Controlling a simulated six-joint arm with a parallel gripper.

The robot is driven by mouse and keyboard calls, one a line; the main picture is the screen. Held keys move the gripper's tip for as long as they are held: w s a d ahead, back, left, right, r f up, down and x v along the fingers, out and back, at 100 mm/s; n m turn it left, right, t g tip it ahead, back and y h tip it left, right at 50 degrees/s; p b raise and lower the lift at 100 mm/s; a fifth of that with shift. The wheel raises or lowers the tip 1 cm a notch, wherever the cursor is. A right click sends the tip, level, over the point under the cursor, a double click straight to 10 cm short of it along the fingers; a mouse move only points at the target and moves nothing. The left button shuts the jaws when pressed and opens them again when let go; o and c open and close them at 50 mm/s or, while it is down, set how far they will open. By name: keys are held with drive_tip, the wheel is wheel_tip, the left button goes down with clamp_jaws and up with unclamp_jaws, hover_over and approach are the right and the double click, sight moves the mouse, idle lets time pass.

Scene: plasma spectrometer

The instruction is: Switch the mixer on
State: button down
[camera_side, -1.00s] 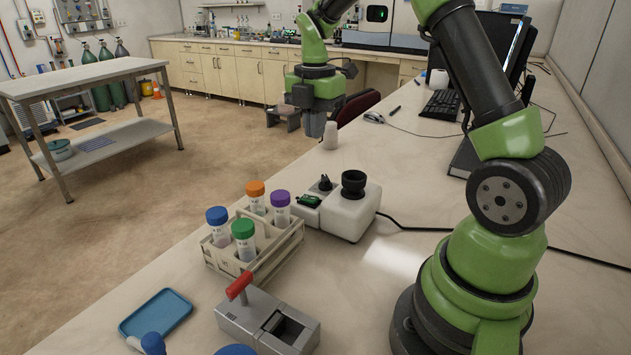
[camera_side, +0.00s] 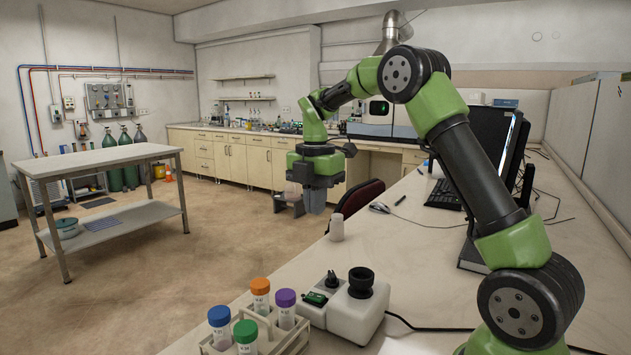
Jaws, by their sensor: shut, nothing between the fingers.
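The mixer (camera_side: 352,312) is a small white box on the bench, with a black round cup on top. Beside the cup are a black knob (camera_side: 331,280) and a green switch (camera_side: 315,298) on its left part. A black cable leaves its right side. My gripper (camera_side: 313,202) points down, shut and empty, in the air above and beyond the mixer in the picture. It is apart from the mixer. The switch markings are too small to read.
A rack (camera_side: 263,338) holds several capped tubes, orange, purple, blue and green, left of the mixer. A white cup (camera_side: 337,228) stands on the bench behind it. A keyboard (camera_side: 444,194), mouse (camera_side: 379,207) and monitor are farther back. The bench between cup and mixer is clear.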

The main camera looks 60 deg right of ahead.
wheel_tip(320, 180, up, 7)
drive_tip(key=shift+f, duration=0.15)
idle(0.5)
